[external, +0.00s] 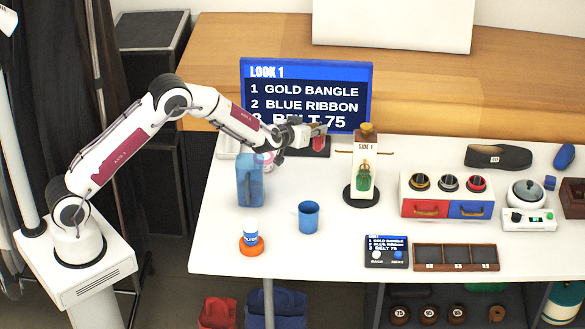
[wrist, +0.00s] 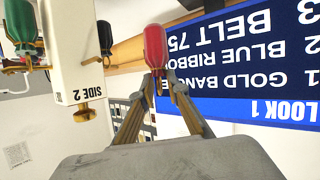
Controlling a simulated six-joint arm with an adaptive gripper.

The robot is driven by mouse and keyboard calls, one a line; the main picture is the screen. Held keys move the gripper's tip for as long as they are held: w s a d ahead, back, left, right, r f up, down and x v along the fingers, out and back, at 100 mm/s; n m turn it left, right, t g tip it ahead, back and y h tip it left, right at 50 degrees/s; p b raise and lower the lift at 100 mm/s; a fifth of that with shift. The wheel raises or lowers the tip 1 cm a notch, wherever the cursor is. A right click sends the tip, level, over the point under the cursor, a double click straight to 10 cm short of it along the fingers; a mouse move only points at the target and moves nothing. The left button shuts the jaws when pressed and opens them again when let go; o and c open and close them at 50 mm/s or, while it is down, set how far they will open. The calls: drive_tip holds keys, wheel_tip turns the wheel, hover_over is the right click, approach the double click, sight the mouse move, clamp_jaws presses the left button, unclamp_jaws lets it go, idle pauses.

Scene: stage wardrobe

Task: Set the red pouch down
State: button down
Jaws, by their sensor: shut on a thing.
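My gripper (external: 314,130) is shut on the red pouch (wrist: 155,45). The wrist view shows the pouch upright between the tips of the two fingers (wrist: 158,82). In the external view the red pouch (external: 319,143) hangs at the fingertips, in front of the lower part of the blue screen (external: 306,93) and left of the white display stand (external: 364,155). A dark flat piece (external: 312,152) shows behind or under it; I cannot tell whether they touch.
The stand marked SIDE 1 carries a green pouch (external: 364,184) and shows close by in the wrist view (wrist: 75,55). A drawer box (external: 446,195) is at right.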

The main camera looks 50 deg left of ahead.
sight(316, 138)
drive_tip(key=shift+f, duration=1.65)
drive_tip(key=shift+n+y, duration=0.3)
drive_tip(key=shift+n, duration=0.2)
wheel_tip(316, 138, down, 6)
drive_tip(key=shift+f, duration=0.15)
drive_tip(key=shift+f, duration=1.85)
drive_tip(key=shift+f, duration=0.1)
drive_tip(key=c, duration=2)
unclamp_jaws()
drive_tip(key=shift+o, duration=0.2)
